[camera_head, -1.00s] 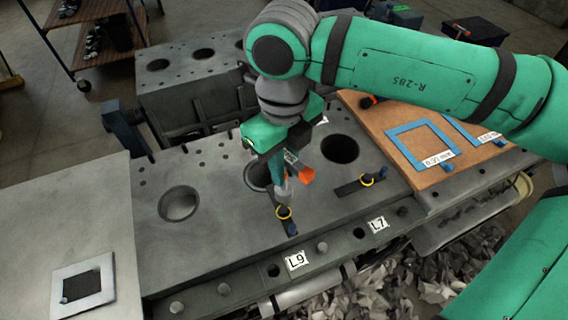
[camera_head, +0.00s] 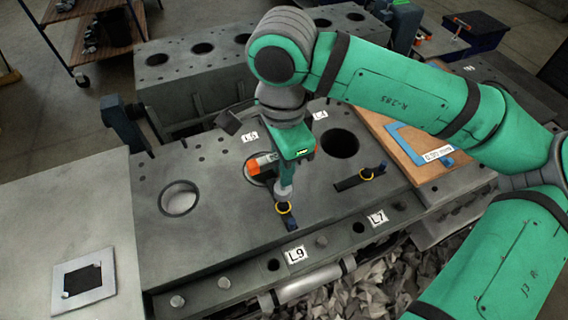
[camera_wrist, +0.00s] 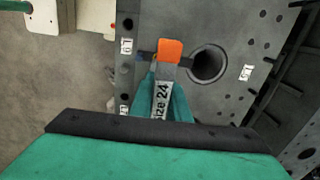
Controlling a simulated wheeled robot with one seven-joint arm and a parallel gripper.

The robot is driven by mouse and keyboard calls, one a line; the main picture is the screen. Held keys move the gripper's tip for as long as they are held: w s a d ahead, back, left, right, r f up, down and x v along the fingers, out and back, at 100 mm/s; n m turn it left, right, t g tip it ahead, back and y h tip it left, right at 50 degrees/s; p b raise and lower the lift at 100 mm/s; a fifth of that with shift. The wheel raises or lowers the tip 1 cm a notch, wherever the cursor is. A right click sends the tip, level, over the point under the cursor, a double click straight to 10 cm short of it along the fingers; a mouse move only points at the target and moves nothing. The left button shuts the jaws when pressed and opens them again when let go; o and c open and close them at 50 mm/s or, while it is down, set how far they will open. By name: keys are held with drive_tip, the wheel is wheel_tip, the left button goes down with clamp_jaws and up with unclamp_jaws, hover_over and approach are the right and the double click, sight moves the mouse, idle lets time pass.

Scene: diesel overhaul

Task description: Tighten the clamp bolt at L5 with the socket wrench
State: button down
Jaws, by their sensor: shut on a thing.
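My gripper (camera_head: 286,168) is shut on the socket wrench (camera_head: 264,162), whose orange end points left in the head view. In the wrist view the wrench (camera_wrist: 162,95) shows a "size 24" label and its orange end points away from me. Its grey socket stands upright over the yellow-ringed bolt of a dark clamp (camera_head: 290,223) on the engine block. I cannot tell how far it is seated. A label (camera_head: 250,136) behind it seems to read L5. A second dark clamp (camera_head: 350,183) with a yellow ring lies to the right.
The engine block (camera_head: 225,235) has large round bores and L9 (camera_head: 296,254) and L7 (camera_head: 377,218) labels along its front. A wooden board (camera_head: 410,165) with blue frames lies to the right. A grey table (camera_head: 60,220) is at left.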

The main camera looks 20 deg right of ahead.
drive_tip(key=n, duration=0.5)
drive_tip(key=shift+f+n, duration=0.3)
drive_tip(key=shift+f, duration=1.7)
drive_tip(key=shift+w, duration=0.1)
